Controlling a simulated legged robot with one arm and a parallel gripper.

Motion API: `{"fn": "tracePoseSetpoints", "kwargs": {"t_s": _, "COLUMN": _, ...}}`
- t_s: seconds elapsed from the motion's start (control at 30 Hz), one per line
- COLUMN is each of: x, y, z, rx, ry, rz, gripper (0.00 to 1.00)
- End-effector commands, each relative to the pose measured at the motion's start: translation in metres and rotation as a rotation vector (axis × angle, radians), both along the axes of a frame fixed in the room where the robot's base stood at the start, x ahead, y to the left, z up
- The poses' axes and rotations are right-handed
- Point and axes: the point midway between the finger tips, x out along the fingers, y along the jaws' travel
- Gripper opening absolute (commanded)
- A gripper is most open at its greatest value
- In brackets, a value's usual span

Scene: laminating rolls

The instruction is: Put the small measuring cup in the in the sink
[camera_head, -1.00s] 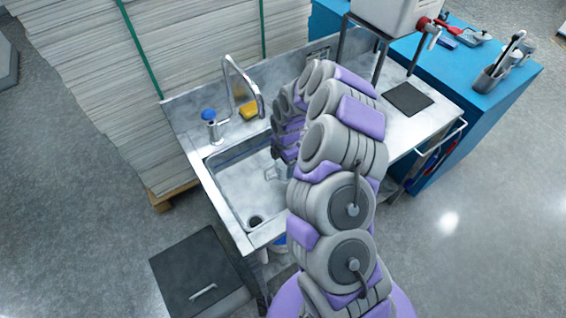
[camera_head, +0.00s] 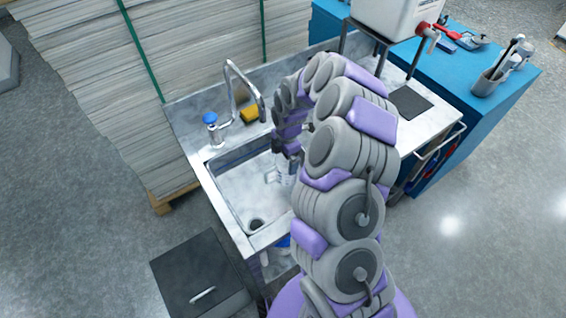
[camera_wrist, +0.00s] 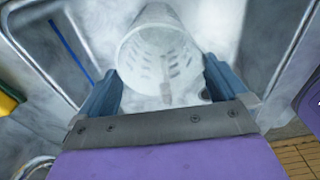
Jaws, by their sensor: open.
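The small measuring cup (camera_wrist: 158,48) is clear and whitish with rows of grey markings. In the wrist view it lies between and beyond the fingers of my gripper (camera_wrist: 162,78), which are spread apart. In the head view the cup (camera_head: 286,178) shows below my gripper (camera_head: 288,148), within the outline of the sink (camera_head: 235,190). The metal sink basin (camera_wrist: 225,25) also fills the background of the wrist view. I cannot tell whether the cup's base touches the basin floor. My arm hides the basin's right part in the head view.
A tall faucet (camera_head: 232,75) and a blue-topped dispenser (camera_head: 211,125) stand behind the basin. A yellow sponge (camera_head: 250,114) lies on the back ledge. A white container (camera_head: 390,15) stands on a raised stand at the right. The drainboard holds a dark mat (camera_head: 410,102).

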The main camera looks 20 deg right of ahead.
Motion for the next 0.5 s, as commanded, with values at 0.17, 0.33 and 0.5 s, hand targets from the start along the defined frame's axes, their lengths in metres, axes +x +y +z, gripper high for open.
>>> {"fn": "tracePoseSetpoints", "kwargs": {"t_s": 0.17, "x": 0.002, "y": -0.003, "z": 0.042, "rx": -0.001, "ry": -0.004, "rz": 0.001, "gripper": 1.0}}
{"fn": "tracePoseSetpoints", "kwargs": {"t_s": 0.33, "x": 0.003, "y": -0.004, "z": 0.068, "rx": -0.001, "ry": -0.004, "rz": 0.001, "gripper": 1.0}}
{"fn": "tracePoseSetpoints", "kwargs": {"t_s": 0.5, "x": 0.002, "y": -0.005, "z": 0.076, "rx": -0.001, "ry": 0.002, "rz": 0.001, "gripper": 1.0}}
